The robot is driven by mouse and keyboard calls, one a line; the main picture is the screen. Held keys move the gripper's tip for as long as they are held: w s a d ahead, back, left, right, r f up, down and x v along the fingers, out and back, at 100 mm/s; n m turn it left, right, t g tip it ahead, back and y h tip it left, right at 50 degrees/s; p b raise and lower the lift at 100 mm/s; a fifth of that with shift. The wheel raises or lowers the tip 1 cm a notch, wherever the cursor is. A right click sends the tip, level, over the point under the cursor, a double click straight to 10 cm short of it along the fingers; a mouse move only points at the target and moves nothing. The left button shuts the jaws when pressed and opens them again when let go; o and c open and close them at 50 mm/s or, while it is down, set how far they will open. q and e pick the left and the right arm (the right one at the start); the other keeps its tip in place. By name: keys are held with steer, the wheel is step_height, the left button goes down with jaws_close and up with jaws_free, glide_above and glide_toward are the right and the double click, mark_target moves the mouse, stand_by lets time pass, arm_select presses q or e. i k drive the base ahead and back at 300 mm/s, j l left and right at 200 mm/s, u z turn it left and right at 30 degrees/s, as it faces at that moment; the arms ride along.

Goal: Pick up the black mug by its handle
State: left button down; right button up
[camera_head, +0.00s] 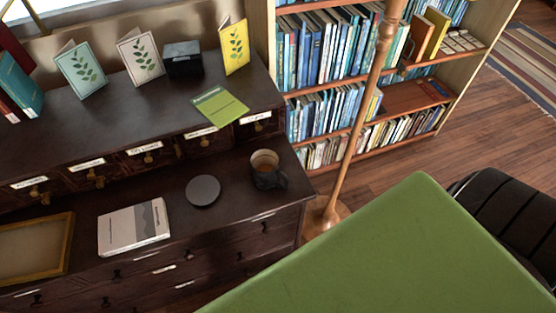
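The black mug (266,172) stands upright on the lower dark wooden top of the cabinet (230,220), near its right end. It holds a brown liquid, and its handle (282,181) points to the right and slightly toward the front. Neither of my grippers shows in the head view, so their positions relative to the mug cannot be seen.
A round dark disc (203,190) lies left of the mug, with a grey and white book (133,228) beyond it. Cards and a black box (183,58) stand on the upper shelf. A wooden pole (352,140) rises right of the cabinet. A green surface (400,265) fills the lower right.

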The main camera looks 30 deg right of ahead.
mark_target(265, 163)
steer(key=i+l+z, duration=0.1)
steer(key=z, duration=0.35)
steer(key=i+z, duration=0.3)
steer(key=z, duration=0.15)
